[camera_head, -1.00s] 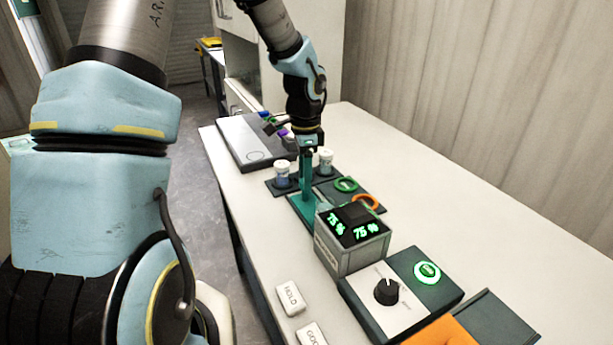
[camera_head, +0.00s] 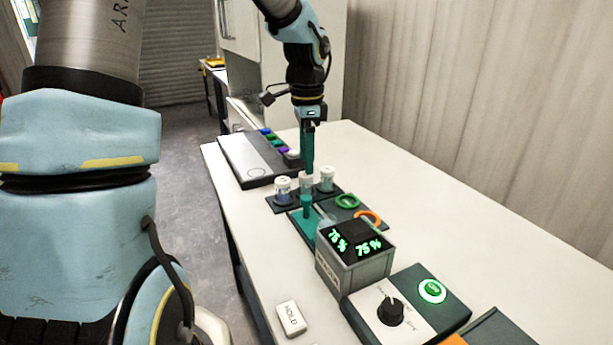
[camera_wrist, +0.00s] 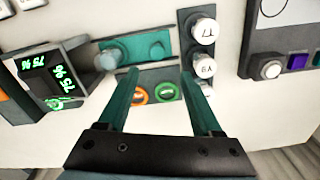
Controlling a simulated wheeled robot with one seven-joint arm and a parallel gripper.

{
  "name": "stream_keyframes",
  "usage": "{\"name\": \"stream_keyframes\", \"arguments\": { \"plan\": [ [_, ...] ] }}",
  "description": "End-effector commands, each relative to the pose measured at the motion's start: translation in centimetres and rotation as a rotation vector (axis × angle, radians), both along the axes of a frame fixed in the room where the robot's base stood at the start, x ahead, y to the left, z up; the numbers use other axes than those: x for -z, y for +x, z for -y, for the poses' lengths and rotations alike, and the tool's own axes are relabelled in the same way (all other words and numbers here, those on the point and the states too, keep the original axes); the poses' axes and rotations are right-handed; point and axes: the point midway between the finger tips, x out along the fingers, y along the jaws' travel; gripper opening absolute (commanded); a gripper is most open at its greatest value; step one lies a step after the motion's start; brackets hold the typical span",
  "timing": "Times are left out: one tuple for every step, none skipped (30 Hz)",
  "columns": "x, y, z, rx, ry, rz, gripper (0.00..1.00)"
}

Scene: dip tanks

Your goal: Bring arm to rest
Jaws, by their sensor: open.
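My gripper (camera_head: 308,172) hangs from my arm above the white bench, its teal fingers pointing down. In the wrist view my gripper (camera_wrist: 160,76) has its two fingers wide apart, with nothing between them. Below it in the head view is a teal stand (camera_head: 301,224) with an upright post. White-capped vials (camera_head: 283,188) stand in a dark rack beside it. I cannot tell from the head view exactly how high the fingertips are above these things.
A green ring (camera_head: 347,201) and an orange ring (camera_head: 368,217) lie on a dark plate. A grey display box (camera_head: 353,267) reads 75 %. A knob box (camera_head: 390,310) and a HOLD key (camera_head: 291,319) sit nearer. A panel with coloured buttons (camera_head: 247,160) lies farther back. The bench's right side is clear.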

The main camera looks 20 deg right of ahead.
Motion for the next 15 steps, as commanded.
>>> {"name": "stream_keyframes", "arguments": {
  "plan": [
    [-0.47, 0.06, 0.00, -0.001, -0.001, 0.003, 0.66],
    [-0.69, 0.07, 0.00, -0.001, -0.001, 0.002, 0.66],
    [-0.91, 0.06, -0.01, 0.000, -0.001, 0.002, 0.66],
    [-1.03, 0.04, -0.02, 0.000, 0.000, 0.001, 0.66],
    [-1.13, 0.03, -0.02, 0.000, 0.000, 0.001, 0.66],
    [-1.20, 0.02, -0.03, 0.000, 0.000, 0.000, 0.66],
    [-1.23, 0.01, -0.02, 0.000, 0.000, 0.000, 0.66],
    [-1.24, 0.01, -0.02, 0.001, 0.000, 0.000, 0.66],
    [-1.24, 0.00, -0.02, 0.001, 0.000, 0.000, 0.66],
    [-1.23, 0.01, -0.02, 0.001, 0.000, 0.000, 0.66],
    [-1.23, 0.00, -0.02, 0.001, 0.000, 0.000, 0.66],
    [-1.23, 0.00, -0.01, 0.001, 0.000, 0.000, 0.66],
    [-1.22, 0.00, -0.02, 0.000, 0.000, 0.000, 0.66],
    [-1.20, -0.01, -0.10, -0.003, 0.000, 0.000, 0.66],
    [-1.14, -0.02, -0.45, -0.021, 0.001, 0.001, 0.66]
  ]
}}
